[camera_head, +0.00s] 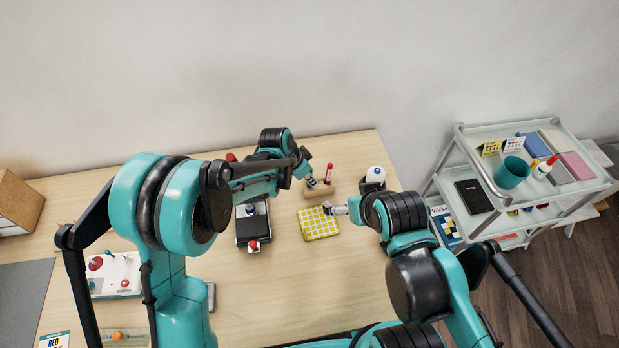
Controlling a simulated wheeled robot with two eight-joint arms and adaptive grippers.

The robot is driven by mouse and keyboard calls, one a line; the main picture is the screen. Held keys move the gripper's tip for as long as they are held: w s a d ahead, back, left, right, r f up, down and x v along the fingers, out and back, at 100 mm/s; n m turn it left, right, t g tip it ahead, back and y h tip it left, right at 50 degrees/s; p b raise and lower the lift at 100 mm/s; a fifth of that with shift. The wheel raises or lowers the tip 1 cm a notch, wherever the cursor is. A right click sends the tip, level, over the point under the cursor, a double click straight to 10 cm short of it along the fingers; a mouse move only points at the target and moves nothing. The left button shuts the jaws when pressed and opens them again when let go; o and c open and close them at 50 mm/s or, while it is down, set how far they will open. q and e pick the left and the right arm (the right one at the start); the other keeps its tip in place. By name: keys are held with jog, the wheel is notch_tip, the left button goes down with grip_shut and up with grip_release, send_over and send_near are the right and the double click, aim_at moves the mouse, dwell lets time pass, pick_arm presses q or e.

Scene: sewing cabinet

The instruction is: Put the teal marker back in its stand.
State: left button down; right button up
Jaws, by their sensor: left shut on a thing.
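The stand is a small pale wooden block (312,206) near the back of the table. A red marker (329,171) stands upright at its right end. My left gripper (311,182) is right over the stand's left part, pointing down, left of the red marker. It is shut on a thin thing, which seems to be the teal marker; the fingers hide most of it, and I cannot tell whether its tip is inside the stand. My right gripper (328,208) is low over the yellow checked pad, just in front of the stand; its jaws are too small to read.
The yellow checked pad (318,228) lies in front of the stand. A dark box with a red knob (253,246) is to its left. A white-topped round item (375,175) stands right of the stand. A shelf cart (480,133) is at the right.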

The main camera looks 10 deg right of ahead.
pick_arm(q)
jog(key=shift+f, duration=0.1)
dwell(0.3)
jog(key=c, duration=1.5)
grip_release()
jog(key=shift+o, duration=0.2)
jog(key=v, duration=1.2)
